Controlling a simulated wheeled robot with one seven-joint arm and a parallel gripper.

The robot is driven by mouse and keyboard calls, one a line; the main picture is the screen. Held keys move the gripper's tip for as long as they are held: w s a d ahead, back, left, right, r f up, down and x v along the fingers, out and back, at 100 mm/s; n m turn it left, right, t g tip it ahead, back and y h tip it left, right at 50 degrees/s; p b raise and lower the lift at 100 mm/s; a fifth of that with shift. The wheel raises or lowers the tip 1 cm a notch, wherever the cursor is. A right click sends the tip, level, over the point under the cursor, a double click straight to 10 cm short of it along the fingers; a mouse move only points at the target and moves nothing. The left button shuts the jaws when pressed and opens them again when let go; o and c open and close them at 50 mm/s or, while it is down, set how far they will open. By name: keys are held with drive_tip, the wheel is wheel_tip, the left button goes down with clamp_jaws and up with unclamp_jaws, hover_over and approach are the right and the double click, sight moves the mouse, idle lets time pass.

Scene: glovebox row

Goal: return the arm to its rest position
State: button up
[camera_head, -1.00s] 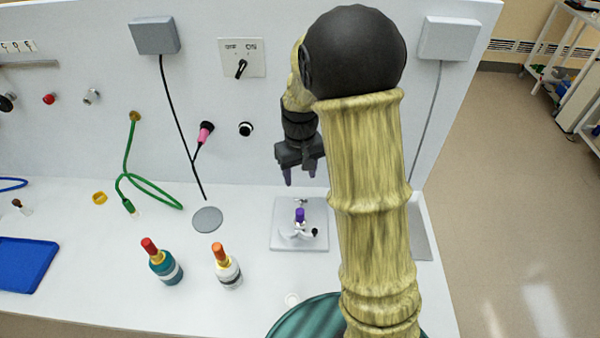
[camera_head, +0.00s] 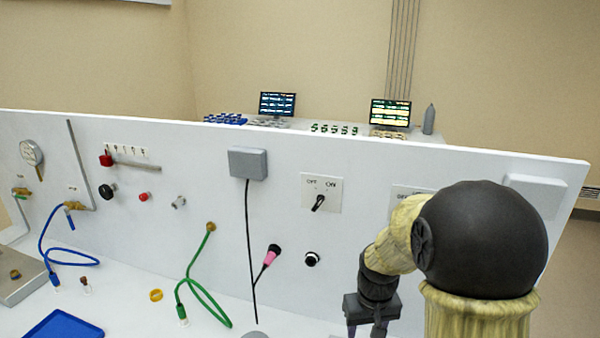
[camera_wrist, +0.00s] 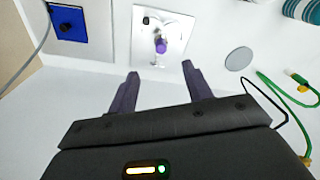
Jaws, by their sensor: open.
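My gripper (camera_head: 367,331) hangs at the lower right of the head view, in front of the white panel, with its fingertips cut off by the lower edge. In the wrist view my gripper (camera_wrist: 160,82) has its two dark purple fingers spread apart with nothing between them. My arm is bent, with its large dark joint at the right of the head view. Beyond the fingers, in the wrist view, a white square plate (camera_wrist: 178,55) carries a small fitting with a purple top (camera_wrist: 161,46).
The upright panel (camera_head: 130,230) carries a switch (camera_head: 319,201), knobs and a grey box (camera_head: 248,163). A green hose (camera_head: 190,270), a black cable (camera_head: 250,260) and a blue tray (camera_head: 62,327) are at the bench. A blue square (camera_wrist: 68,22) lies beside the plate in the wrist view.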

drive_tip(key=s+r+m+t, duration=0.1)
drive_tip(key=s, duration=0.9)
drive_tip(key=shift+s+a+r+t, duration=0.15)
drive_tip(key=shift+s+r+t, duration=0.1)
drive_tip(key=shift+t, duration=0.15)
